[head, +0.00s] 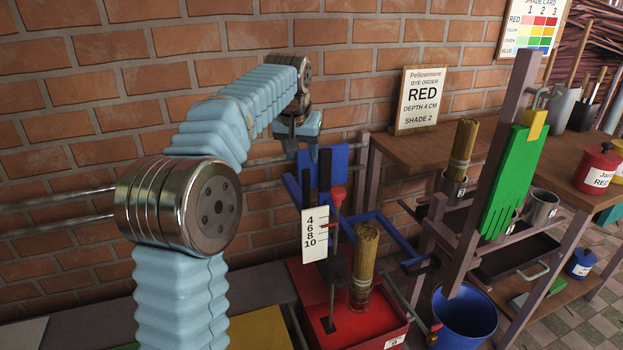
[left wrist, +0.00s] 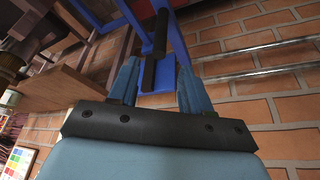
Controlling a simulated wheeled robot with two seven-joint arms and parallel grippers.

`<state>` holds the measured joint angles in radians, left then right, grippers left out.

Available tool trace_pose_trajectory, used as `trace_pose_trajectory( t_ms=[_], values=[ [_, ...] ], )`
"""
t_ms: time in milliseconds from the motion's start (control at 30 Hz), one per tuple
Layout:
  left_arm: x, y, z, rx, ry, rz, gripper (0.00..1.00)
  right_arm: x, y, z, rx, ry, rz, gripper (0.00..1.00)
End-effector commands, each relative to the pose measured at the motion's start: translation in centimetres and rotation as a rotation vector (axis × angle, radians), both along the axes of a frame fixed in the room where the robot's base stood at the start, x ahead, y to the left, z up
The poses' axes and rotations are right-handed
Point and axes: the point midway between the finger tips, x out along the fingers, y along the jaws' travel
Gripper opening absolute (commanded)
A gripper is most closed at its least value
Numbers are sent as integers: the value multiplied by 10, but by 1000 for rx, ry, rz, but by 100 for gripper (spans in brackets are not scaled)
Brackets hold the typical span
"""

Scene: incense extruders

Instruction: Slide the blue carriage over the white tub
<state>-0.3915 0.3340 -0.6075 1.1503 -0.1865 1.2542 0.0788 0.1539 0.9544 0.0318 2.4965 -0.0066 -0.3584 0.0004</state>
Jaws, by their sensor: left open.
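The blue carriage (head: 372,218) is a blue frame on the wall rails, with an upright blue plate and dark upright bars. It stands around the red tub (head: 300,275), which holds a tied tan bundle (head: 364,260). My left gripper (head: 308,152) is at the carriage's upright plate. In the left wrist view my left gripper (left wrist: 157,88) is open, with its fingers either side of a dark bar on the blue carriage (left wrist: 182,62); a gap shows. A pale surface (head: 20,332) at the lower left may be the white tub; only a corner shows. My right gripper is out of view.
Metal rails (head: 60,195) run along the brick wall. A white depth scale (head: 315,236) stands by the red tub. A yellow surface (head: 258,332) lies left of it. A blue bucket (head: 465,318), a rack post with a green glove (head: 508,185) and a wooden bench (head: 400,150) stand right.

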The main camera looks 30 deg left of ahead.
Motion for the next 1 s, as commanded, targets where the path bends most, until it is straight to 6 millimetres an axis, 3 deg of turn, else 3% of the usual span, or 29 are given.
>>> trace_pose_trajectory(
  t_ms=[300, 500, 700, 933, 1000],
  values=[
    [26, 8, -69, 1, 7, 1, 48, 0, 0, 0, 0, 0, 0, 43],
    [39, 11, -99, 0, 3, 0, 48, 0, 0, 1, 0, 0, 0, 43],
    [44, 12, -111, 1, 1, 0, 48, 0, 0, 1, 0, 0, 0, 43],
    [44, 12, -112, 0, 1, -1, 48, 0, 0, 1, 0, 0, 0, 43],
    [44, 12, -112, 0, 1, -1, 41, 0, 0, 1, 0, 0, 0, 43]
  ],
)
